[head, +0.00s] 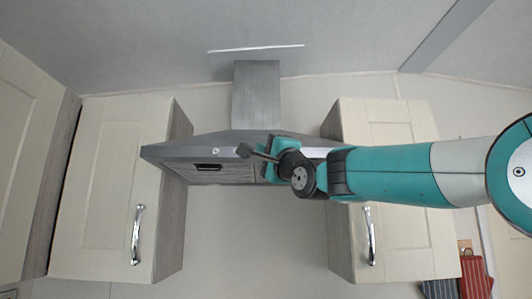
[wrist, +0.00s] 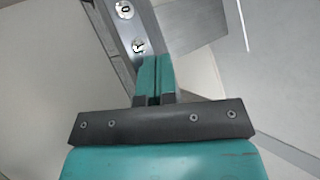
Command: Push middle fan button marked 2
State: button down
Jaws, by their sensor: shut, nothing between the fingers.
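The grey metal cooker hood (head: 180,152) hangs between two wall cupboards and carries round buttons on its front strip. In the head view one small round button (head: 216,151) shows left of my gripper (head: 268,145). In the wrist view a button that seems marked 0 (wrist: 123,9) is near the top. A second round button (wrist: 139,45) is just left of my fingertips (wrist: 155,60); its mark is too small to read surely. My gripper is shut and empty, its tips close to the strip. I cannot tell whether they touch it.
Cream wall cupboards with metal handles flank the hood, one at the left (head: 110,190) and one at the right (head: 400,235). A metal duct (head: 256,95) rises above the hood. The space below the hood is clear. Striped cloths (head: 474,276) hang at lower right.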

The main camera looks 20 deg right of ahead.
jog(key=shift+s+a, duration=0.1)
jog(key=shift+s, duration=0.2)
jog(key=shift+s+a+b, duration=0.3)
jog(key=shift+s+b, duration=0.35)
jog(key=shift+s, duration=0.3)
jog(key=shift+s+a+b, duration=0.3)
jog(key=shift+s+b, duration=0.3)
jog(key=shift+s, duration=0.35)
jog(key=shift+s+a+b, duration=0.3)
jog(key=shift+s+b, duration=0.35)
jog(key=shift+s, duration=0.3)
jog(key=s+a+f+n+g, duration=0.2)
jog(key=f+n+g, duration=0.2)
jog(key=f, duration=0.7)
jog(key=s+a+f+n+g, duration=0.25)
jog(key=f+g, duration=0.25)
jog(key=f, duration=0.6)
jog(key=s+a+f+n+g, duration=0.1)
jog(key=f+n+g, duration=0.3)
jog(key=f, duration=0.6)
jog(key=s+d+f+n+g+h+b, duration=0.1)
jog(key=s+f+n+g, duration=0.8)
jog(key=s+f, duration=1.1)
jog(key=shift+s+d+f+g+h+b, duration=0.15)
jog(key=shift+s+d+g+h+b, duration=0.2)
jog(key=shift+h, duration=0.35)
